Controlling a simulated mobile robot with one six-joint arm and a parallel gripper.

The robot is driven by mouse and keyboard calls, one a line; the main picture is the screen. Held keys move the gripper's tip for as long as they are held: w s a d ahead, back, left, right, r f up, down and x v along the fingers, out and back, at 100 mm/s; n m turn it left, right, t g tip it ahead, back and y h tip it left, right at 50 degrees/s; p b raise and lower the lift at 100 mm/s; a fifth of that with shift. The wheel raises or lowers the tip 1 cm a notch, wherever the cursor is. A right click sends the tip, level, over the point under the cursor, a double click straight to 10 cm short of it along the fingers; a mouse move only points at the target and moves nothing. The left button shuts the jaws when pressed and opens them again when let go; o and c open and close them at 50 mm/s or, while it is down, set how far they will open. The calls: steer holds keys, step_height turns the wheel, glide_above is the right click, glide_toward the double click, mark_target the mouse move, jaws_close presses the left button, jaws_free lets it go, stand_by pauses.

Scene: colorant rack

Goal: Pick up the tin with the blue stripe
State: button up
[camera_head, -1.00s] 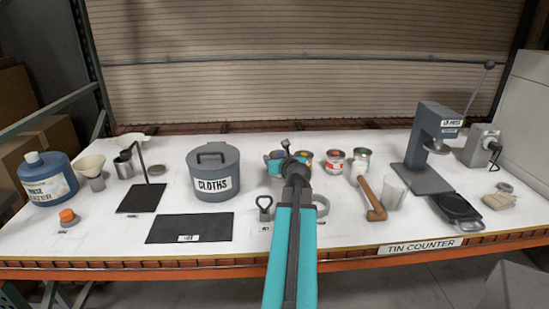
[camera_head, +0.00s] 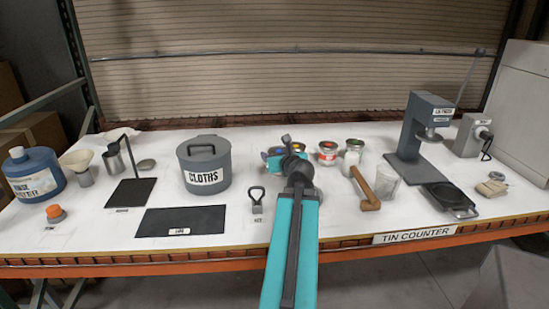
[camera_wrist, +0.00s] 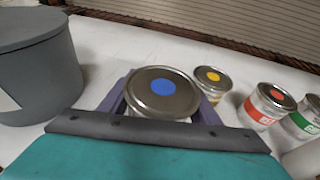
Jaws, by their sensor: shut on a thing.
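The tin with a blue dot on its lid (camera_wrist: 150,103) sits between the purple fingers of my gripper (camera_wrist: 160,112) in the wrist view. The fingers are shut around its sides. Its body and stripe are mostly hidden by my gripper, and I cannot tell whether it is off the counter. In the head view my arm covers most of my gripper and this tin. To the right in the wrist view stand a yellow-dot tin (camera_wrist: 211,76), a red-striped tin (camera_wrist: 262,115) and a green-striped tin (camera_wrist: 303,122).
A grey cloths bin (camera_head: 204,170) stands close to the left of my gripper. A wooden-handled tool (camera_head: 366,190), a clear cup (camera_head: 387,182) and a grey press (camera_head: 425,135) are to the right. A dark mat (camera_head: 180,222) lies front left on the white counter.

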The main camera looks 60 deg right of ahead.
steer(key=shift+s+a+b, duration=0.4)
steer(key=shift+s+b, duration=0.15)
steer(key=shift+b, duration=0.4)
steer(key=shift+s+a+r+b, duration=0.1)
steer(key=shift+s+a+b, duration=0.3)
steer(key=shift+b, duration=2)
steer(key=shift+s+a+r+b, duration=0.15)
steer(key=shift+s+b, duration=0.25)
steer(key=shift+b, duration=0.8)
steer(key=shift+s+a+f+b, duration=0.15)
steer(key=shift+s+b, duration=0.2)
steer(key=shift+b, duration=0.85)
steer(key=shift+s+r, duration=0.1)
steer(key=shift+s, duration=0.1)
